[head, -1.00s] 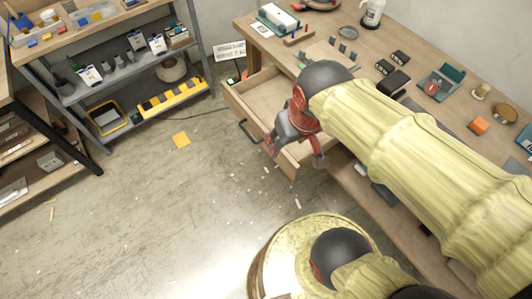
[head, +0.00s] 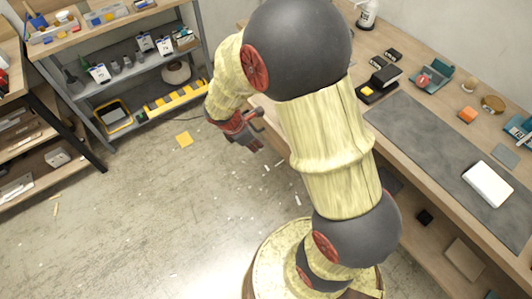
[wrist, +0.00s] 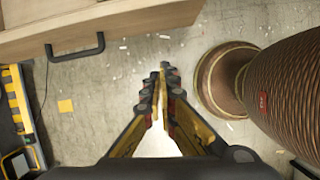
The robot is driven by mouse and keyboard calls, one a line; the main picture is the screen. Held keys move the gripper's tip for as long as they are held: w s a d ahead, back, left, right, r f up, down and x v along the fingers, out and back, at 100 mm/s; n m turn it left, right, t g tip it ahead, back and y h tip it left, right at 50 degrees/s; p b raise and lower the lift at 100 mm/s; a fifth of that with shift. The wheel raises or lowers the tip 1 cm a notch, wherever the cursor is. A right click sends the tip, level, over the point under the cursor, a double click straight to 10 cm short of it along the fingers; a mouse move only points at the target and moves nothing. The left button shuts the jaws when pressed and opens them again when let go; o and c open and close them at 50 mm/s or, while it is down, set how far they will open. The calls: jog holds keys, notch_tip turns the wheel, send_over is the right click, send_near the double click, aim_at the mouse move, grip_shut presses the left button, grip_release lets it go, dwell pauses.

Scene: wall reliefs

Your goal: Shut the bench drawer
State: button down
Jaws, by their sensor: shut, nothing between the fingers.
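The bench drawer shows at the top left of the wrist view as a pale wooden front (wrist: 120,28) with a black bar handle (wrist: 76,49). In the head view my arm hides nearly all of it, so how far it stands open cannot be told there. My gripper (wrist: 163,75) is shut and empty, its fingertips together over the floor, below and right of the handle in the wrist view and apart from the drawer front. In the head view my gripper (head: 254,145) hangs in front of the bench, at the drawer's side.
The workbench (head: 432,98) runs along the right with a grey mat (head: 420,140), a white box (head: 487,184) and small items on top. A grey shelf unit (head: 85,82) stands at the back left. The floor between is open, with a yellow square (head: 184,139) on it.

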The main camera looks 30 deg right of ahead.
jog(key=n, duration=0.1)
jog(key=b, duration=0.6)
send_over(275, 147)
jog(key=s+a, duration=0.3)
notch_tip(275, 147, down, 9)
jog(key=shift+a+f, duration=0.15)
jog(key=shift+a, duration=0.05)
jog(key=d+p, duration=0.3)
jog(key=d, duration=0.4)
jog(key=d+p, duration=0.3)
jog(key=d, duration=0.5)
jog(key=d+p, duration=0.3)
jog(key=d, duration=0.4)
jog(key=shift+w+d+p, duration=0.3)
jog(key=shift+w+p, duration=0.05)
jog(key=shift+d+p, duration=0.35)
jog(key=shift+d, duration=0.65)
